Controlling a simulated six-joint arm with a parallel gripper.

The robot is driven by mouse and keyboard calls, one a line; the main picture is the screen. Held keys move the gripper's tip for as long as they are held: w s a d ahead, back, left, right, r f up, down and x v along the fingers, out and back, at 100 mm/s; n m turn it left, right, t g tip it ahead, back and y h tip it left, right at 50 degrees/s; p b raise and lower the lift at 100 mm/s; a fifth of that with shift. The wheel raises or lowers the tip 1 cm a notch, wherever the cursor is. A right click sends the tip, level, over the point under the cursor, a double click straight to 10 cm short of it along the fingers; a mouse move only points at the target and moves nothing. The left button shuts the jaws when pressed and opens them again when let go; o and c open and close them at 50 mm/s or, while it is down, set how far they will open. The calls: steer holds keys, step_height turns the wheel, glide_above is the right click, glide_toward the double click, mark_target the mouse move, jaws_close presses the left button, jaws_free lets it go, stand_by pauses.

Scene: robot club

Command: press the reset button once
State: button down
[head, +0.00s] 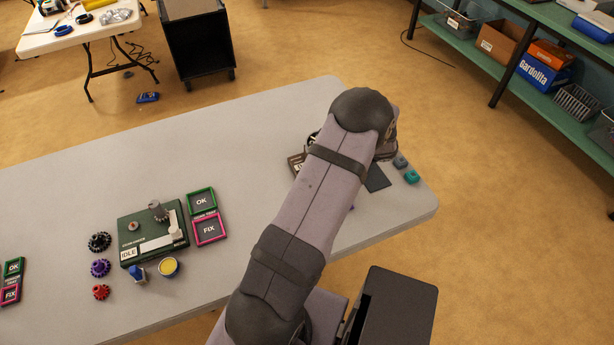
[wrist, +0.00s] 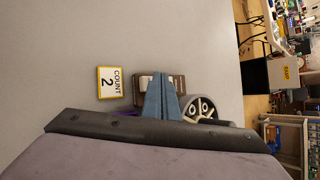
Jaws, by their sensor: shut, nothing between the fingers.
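I cannot make out the reset button in either view. My gripper (wrist: 161,76) shows in the wrist view as two blue fingers shut together, with nothing between them. The fingers point at a brown-framed device (wrist: 143,98) with pale faces and cover part of it; contact cannot be told. A yellow-edged card (wrist: 110,85) reading "COUNT 2" lies beside the device. In the head view my arm hides the gripper and most of that area; only a brown edge (head: 296,162) shows left of the arm.
A green board (head: 129,222) marked "IDLE" stands at the left, with OK (head: 201,201) and FIX (head: 209,229) tiles, several gears and a yellow disc (head: 169,267). The table's middle is clear.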

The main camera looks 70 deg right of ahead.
steer(key=shift+r+p, duration=1.7)
steer(key=shift+r, duration=0.85)
